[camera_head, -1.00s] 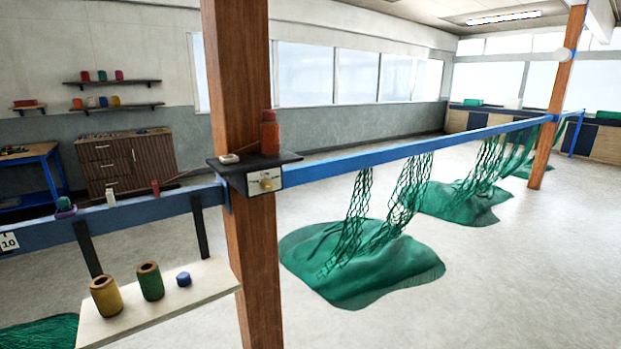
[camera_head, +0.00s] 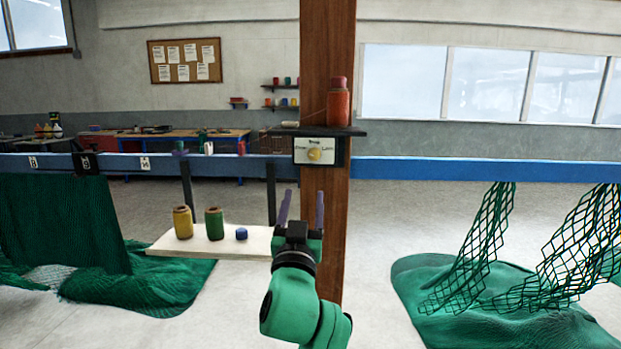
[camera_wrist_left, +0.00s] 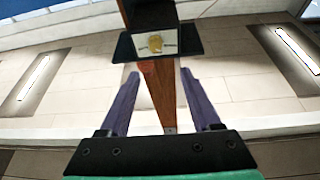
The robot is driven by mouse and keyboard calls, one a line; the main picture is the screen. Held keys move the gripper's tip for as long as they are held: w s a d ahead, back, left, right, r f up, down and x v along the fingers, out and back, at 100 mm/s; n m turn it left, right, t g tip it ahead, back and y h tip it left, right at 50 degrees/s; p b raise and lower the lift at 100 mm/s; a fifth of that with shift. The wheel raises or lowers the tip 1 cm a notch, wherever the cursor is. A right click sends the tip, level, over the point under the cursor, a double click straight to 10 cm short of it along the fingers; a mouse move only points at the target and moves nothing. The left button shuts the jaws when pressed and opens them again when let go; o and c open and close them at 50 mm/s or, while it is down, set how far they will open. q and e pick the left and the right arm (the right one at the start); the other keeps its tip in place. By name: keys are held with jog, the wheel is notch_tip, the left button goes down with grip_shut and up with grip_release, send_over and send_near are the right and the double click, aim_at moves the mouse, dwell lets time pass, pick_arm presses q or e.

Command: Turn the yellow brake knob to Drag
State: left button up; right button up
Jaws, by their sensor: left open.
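The yellow brake knob (camera_head: 314,155) sits at the middle of a white label plate (camera_head: 301,143) on the wooden post. The plate has words at left, top and right; "Drag" seems to be at the top, but the print is small. In the left wrist view the knob (camera_wrist_left: 155,43) and plate show beyond the fingers, near the top. My left gripper (camera_head: 303,208) is open and empty, below the knob and apart from it, with its two purple fingers pointing up. In the left wrist view the left gripper (camera_wrist_left: 158,95) has a wide gap between its fingers. My right gripper is not in view.
A dark shelf (camera_head: 355,132) above the plate holds a red-orange spool (camera_head: 338,103). A blue rail (camera_head: 450,170) runs across at plate height. A pale board (camera_head: 212,245) at left holds yellow and green spools and a blue cap. Green nets (camera_head: 470,290) lie at right.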

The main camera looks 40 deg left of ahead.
aim_at(314, 157)
pick_arm(q)
jog(key=p+x, duration=0.1)
jog(key=x, duration=0.3)
jog(key=p+x, duration=0.2)
jog(key=x, duration=0.3)
jog(key=p+x, duration=0.1)
jog(key=x, duration=0.3)
jog(key=shift+w+d, duration=0.15)
jog(key=shift+w, duration=0.3)
jog(key=shift+w+r, duration=0.1)
jog(key=shift+w, duration=0.4)
jog(key=shift+s, duration=0.1)
grip_shut()
